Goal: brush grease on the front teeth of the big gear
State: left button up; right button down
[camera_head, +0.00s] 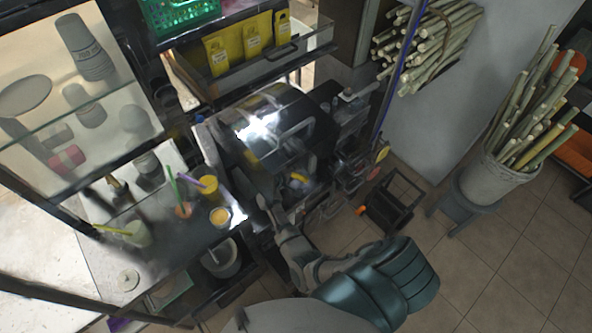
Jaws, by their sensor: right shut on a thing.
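The sugarcane press (270,125) stands in the middle, a dark box with a bright glare on its top. Machine parts (355,135) show on its right side, but I cannot make out the big gear or its teeth clearly. My right gripper (268,208) is at the near side of the press, low by the counter edge. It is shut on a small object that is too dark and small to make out. I cannot tell whether it touches the press. A small yellow part (299,177) shows on the press just beyond the gripper. My left gripper is out of view.
Drink cups (208,186) with straws stand on the counter left of my gripper. A glass cabinet (85,75) is at the left. A dark crate-like stand (392,200) is on the floor at right. A bucket of cane (500,180) stands farther right. Tiled floor lies between.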

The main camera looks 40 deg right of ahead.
jog(key=shift+a+f, duration=0.1)
jog(key=shift+a, duration=0.45)
jog(key=s+a+p, duration=0.2)
jog(key=s+p, duration=0.1)
jog(key=s, duration=0.3)
dwell(0.5)
jog(key=shift+s+a, duration=0.1)
